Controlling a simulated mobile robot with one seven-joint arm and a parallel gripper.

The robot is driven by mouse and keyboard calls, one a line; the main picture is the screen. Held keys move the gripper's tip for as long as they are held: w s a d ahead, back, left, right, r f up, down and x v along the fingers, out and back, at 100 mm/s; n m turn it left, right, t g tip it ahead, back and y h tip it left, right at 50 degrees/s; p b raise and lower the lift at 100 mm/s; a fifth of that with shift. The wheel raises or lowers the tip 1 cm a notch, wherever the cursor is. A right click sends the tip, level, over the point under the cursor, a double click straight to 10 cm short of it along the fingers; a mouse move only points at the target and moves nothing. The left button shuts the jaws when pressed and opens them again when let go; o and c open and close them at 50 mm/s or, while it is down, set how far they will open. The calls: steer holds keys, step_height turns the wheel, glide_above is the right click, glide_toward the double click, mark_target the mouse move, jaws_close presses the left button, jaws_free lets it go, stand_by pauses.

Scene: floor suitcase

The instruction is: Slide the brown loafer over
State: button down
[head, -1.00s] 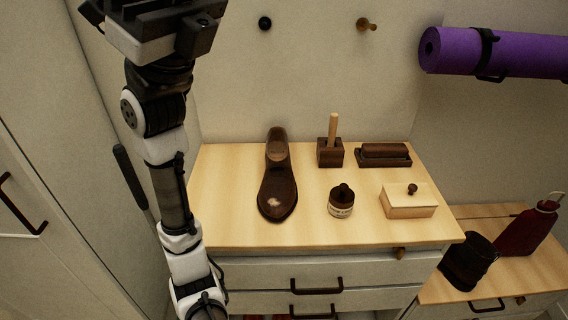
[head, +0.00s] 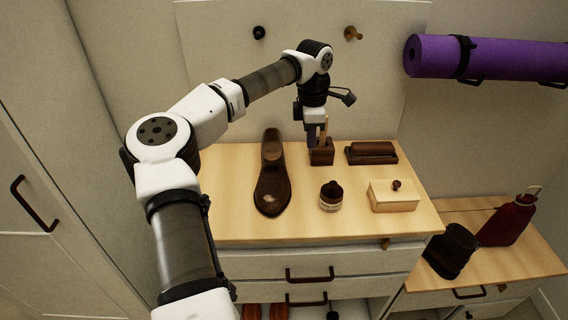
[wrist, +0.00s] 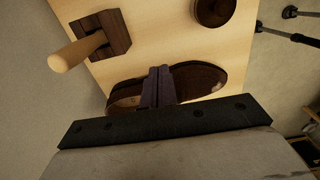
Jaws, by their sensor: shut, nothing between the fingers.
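The brown loafer (head: 271,185) lies upright on the light wood dresser top (head: 235,222), toe towards the front edge. My gripper (head: 312,143) is shut and empty, held to the loafer's right in the head view, in front of the wooden block with a peg (head: 321,155). In the wrist view the loafer (wrist: 208,82) lies behind my shut fingers (wrist: 158,84), which hide its middle. I cannot tell how high the fingertips are, but in the head view they look apart from the shoe.
Right of the loafer stand a dark jar (head: 331,196), a pale lidded box (head: 394,196) and a brush on a tray (head: 371,152). The block with its peg also shows in the wrist view (wrist: 112,30). The dresser's front left is bare.

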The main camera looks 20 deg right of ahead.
steer(key=f, duration=0.3)
steer(key=f+p, duration=0.1)
steer(key=f, duration=0.2)
steer(key=f+p, duration=0.1)
steer(key=f, duration=0.2)
steer(key=shift+w+a+f, duration=0.2)
steer(key=shift+a+f, duration=0.1)
steer(key=a+p, duration=0.1)
steer(key=a, duration=0.2)
steer(key=shift+w+f+p, duration=0.15)
steer(key=shift+w+p, duration=0.25)
steer(key=shift+w+a+f, duration=0.15)
steer(key=shift+a, duration=0.25)
steer(key=shift+w+a, duration=0.1)
steer(key=shift+a, duration=0.25)
steer(key=w+a+b, duration=0.1)
steer(key=a, duration=0.4)
steer(key=w+a, duration=0.2)
steer(key=a, duration=0.3)
steer(key=w+a+b, duration=0.1)
steer(key=a, duration=0.4)
steer(key=shift+w+a+b, duration=0.1)
steer(key=shift+w+b, duration=0.1)
steer(key=shift+b, duration=0.15)
